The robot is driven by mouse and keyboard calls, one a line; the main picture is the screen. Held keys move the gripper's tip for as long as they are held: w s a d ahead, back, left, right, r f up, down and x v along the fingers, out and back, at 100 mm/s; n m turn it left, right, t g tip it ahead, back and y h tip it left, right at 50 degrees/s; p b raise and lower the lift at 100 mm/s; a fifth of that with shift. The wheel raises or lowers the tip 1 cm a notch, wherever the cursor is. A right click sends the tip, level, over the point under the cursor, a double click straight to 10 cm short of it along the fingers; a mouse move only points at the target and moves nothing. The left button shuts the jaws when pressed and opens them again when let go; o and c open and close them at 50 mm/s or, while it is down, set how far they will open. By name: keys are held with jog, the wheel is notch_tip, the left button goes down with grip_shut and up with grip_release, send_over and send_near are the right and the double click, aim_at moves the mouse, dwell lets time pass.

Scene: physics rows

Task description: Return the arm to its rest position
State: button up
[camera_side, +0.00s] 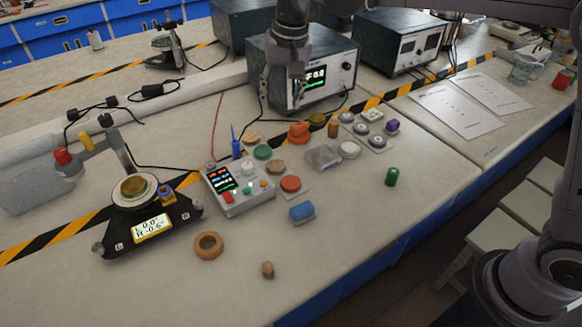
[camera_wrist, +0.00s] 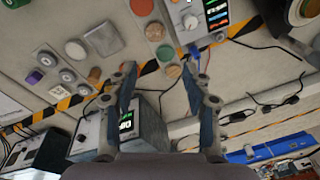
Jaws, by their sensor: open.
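My gripper (camera_side: 282,98) hangs from my arm at the top middle of the side view, in front of a grey instrument box with a lit display (camera_side: 314,78). Its fingers point down and stand apart. In the wrist view my gripper (camera_wrist: 159,72) shows two spread fingers with nothing between them. The bench surface and small parts lie beyond the fingertips. The gripper appears above the bench and apart from the parts. My arm's base is at the lower right of the side view.
A control panel (camera_side: 238,196) and several small discs and blocks occupy the bench middle. A scale-like device (camera_side: 150,229) stands at left, a blue block (camera_side: 302,211) and wooden ring (camera_side: 208,246) nearer the front. A second instrument box (camera_side: 399,42) stands behind. The bench's right front is mostly clear.

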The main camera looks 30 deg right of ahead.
jog(key=s+d+f+n+t, duration=0.2)
jog(key=s+d, duration=0.6)
jog(key=s, duration=0.3)
jog(key=s+d+f+n+t, duration=0.3)
jog(key=s+d, duration=0.5)
jog(key=s, duration=0.3)
jog(key=shift+f+h, duration=0.15)
jog(key=shift+h, duration=0.15)
